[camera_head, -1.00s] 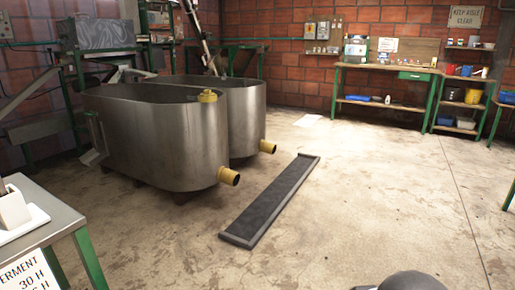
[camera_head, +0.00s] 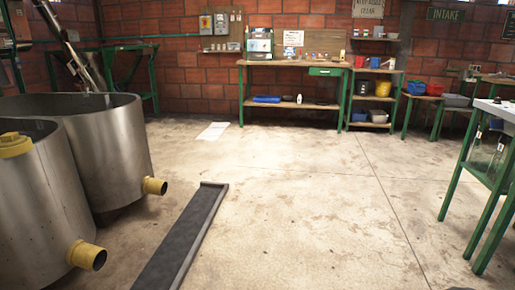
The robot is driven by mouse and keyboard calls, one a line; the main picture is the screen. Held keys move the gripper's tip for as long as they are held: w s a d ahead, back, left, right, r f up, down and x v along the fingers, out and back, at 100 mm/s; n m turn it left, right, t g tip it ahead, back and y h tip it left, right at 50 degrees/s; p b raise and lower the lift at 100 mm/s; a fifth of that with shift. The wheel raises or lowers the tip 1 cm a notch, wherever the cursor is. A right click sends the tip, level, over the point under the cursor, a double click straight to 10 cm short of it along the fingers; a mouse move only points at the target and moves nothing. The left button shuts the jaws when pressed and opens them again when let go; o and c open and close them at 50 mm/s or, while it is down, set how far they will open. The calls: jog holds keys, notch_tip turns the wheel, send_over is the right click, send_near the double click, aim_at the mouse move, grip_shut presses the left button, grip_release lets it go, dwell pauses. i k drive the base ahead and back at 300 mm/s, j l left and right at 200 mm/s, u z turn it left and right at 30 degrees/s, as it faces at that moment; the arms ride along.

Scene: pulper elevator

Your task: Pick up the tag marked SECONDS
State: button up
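I cannot make out a tag marked SECONDS anywhere in this view. Small items too small to identify stand on the wooden-topped workbench (camera_head: 290,64) at the back wall and on the nearby shelves. My gripper is not in view. A small dark shape shows at the bottom edge, right of centre, and I cannot tell what it is.
Two metal tanks (camera_head: 107,150) with yellow spouts stand at left. A long dark floor grate (camera_head: 180,245) lies beside them. A white sheet (camera_head: 212,131) lies on the floor. A green-legged table (camera_head: 480,165) stands at right. Open concrete floor (camera_head: 310,215) fills the middle.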

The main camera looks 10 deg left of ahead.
aim_at(86, 94)
jog(key=i+u, duration=0.1)
jog(key=i, duration=0.7)
jog(key=i+l+u, duration=0.1)
jog(key=i, duration=0.65)
jog(key=i+l+u, duration=0.1)
jog(key=i, duration=0.7)
jog(key=i+j, duration=0.1)
jog(key=i, duration=1.1)
jog(key=i+j+z, duration=0.1)
jog(key=i, duration=0.5)
jog(key=i+j, duration=0.15)
jog(key=i, duration=0.45)
jog(key=i+u, duration=0.15)
jog(key=i, duration=0.3)
jog(key=i+l+u, duration=0.15)
jog(key=i, duration=0.3)
jog(key=i+l+u, duration=0.15)
jog(key=i, duration=0.25)
jog(key=i+l+u, duration=0.15)
jog(key=i, duration=0.3)
jog(key=i+j+u, duration=0.3)
jog(key=u, duration=0.2)
jog(key=i+j+u, duration=0.1)
jog(key=i+u, duration=0.9)
jog(key=i+l+u, duration=0.15)
jog(key=i+u, duration=0.15)
jog(key=u, duration=0.2)
